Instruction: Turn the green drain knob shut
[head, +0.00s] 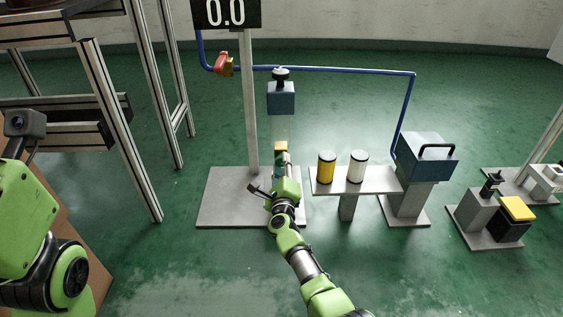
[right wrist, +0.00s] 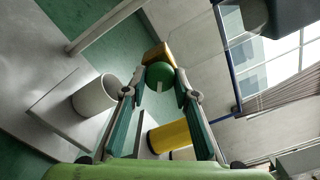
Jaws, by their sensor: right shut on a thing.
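The green drain knob (right wrist: 160,76) is round with a pale mark on its face, seen in the right wrist view. It sits against a brass-coloured valve body (right wrist: 158,53), which also shows in the head view (head: 281,146) below a clear column with a blue-grey cap. My right gripper (right wrist: 160,86) is shut on the knob, one fingertip on each side of it. In the head view my right gripper (head: 281,164) is just below the brass body and largely hides the knob. My left arm shows at the left edge, but its gripper fingers are not in view.
A small shelf (head: 383,185) beside the gripper holds a yellow cylinder (head: 326,167) and a white cylinder (head: 357,166). A post with a display (head: 226,13) stands behind left. A blue pipe (head: 340,70) runs to a blue-grey box (head: 427,150). Floor in front is clear.

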